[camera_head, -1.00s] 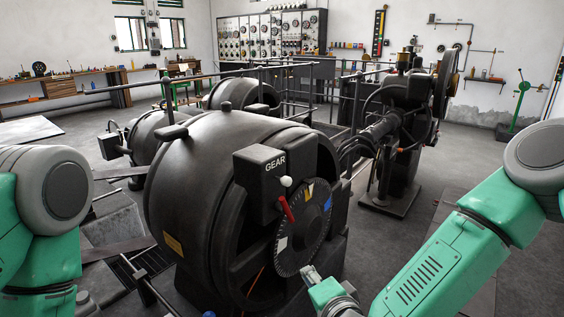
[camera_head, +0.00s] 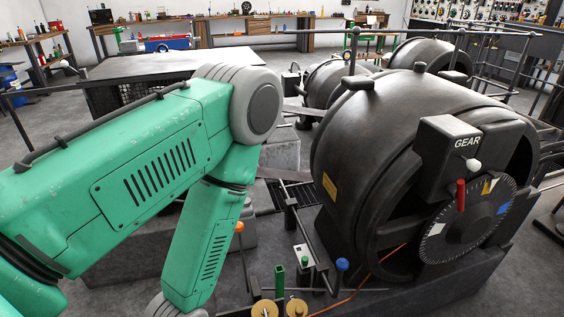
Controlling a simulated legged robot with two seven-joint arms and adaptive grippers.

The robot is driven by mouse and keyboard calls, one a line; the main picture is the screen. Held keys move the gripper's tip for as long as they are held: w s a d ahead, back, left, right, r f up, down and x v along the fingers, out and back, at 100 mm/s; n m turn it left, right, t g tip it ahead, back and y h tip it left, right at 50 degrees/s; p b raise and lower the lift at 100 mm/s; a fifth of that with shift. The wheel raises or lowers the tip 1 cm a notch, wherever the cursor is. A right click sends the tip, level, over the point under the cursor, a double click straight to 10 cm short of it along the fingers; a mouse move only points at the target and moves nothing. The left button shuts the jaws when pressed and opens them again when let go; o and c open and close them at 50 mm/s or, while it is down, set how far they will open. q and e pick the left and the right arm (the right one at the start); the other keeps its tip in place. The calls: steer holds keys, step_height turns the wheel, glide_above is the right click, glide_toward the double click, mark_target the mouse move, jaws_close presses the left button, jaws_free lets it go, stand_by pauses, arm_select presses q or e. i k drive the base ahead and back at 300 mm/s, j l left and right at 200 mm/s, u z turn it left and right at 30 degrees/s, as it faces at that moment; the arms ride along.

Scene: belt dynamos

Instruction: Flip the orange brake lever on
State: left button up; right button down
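A lever with an orange knob (camera_head: 239,227) on a thin dark rod stands low in the middle, just right of my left forearm. The lower part of its rod runs down toward the controls at the bottom; I cannot tell its setting. My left arm comes in from the left, bends at a grey joint and reaches down past the lever on its left side. My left gripper is below the picture's bottom edge. My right arm and gripper are out of view.
A large black dynamo (camera_head: 365,135) with a GEAR box (camera_head: 457,150) and red handle (camera_head: 461,194) fills the right. Beside the lever stand a small switch box (camera_head: 303,255), a blue knob (camera_head: 342,264), a green post (camera_head: 279,278) and brass discs (camera_head: 264,308). Railings run behind.

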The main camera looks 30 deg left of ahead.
mark_target(240, 227)
steer(key=u, duration=1.35)
